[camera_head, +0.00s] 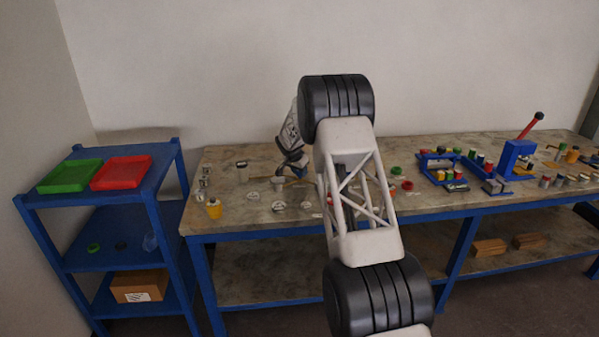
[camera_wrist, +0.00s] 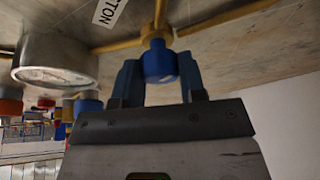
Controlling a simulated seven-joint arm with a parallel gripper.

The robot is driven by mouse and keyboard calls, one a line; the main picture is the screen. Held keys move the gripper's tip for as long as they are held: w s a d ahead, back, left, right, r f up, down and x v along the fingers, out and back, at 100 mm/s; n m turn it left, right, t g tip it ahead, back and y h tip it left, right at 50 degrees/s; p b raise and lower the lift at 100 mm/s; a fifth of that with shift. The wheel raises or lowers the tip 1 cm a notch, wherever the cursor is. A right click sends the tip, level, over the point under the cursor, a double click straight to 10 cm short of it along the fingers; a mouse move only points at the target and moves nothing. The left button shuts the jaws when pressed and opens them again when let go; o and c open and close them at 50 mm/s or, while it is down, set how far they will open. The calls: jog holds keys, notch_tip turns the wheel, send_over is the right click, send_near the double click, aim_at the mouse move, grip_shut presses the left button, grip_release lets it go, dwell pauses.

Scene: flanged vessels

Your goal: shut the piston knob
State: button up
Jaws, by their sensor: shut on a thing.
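The piston knob (camera_wrist: 160,62) is a blue cap on a brass-coloured fitting (camera_wrist: 157,25) with a pipe running off to each side. In the head view my gripper (camera_head: 293,163) is low over the left part of the bench. My own arm partly covers that area, and the knob cannot be made out there.
A silver round gauge-like part (camera_wrist: 55,62) stands close to the left of the knob in the wrist view. The workbench (camera_head: 240,222) carries several small parts, a yellow-capped item (camera_head: 214,208) and a blue press with a red lever (camera_head: 530,125). A blue shelf (camera_head: 108,255) stands left.

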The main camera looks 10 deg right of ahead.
jog(key=shift+n, duration=0.5)
jog(key=shift+n+t+y, duration=0.4)
jog(key=shift+n+y, duration=0.3)
jog(key=shift+n, duration=0.7)
jog(key=n+y, duration=0.1)
jog(key=n, duration=0.1)
jog(key=n+y, duration=0.1)
jog(key=n, duration=0.2)
jog(key=shift+d, duration=0.15)
jog(key=n, duration=0.2)
jog(key=n+y, duration=0.1)
jog(key=n, duration=0.1)
jog(key=shift+d+n+y, duration=0.1)
jog(key=shift+n+y, duration=0.2)
jog(key=shift+n+g+y, duration=0.5)
jog(key=shift+n+y, duration=0.2)
jog(key=shift+n, duration=1.4)
jog(key=o, duration=0.9)
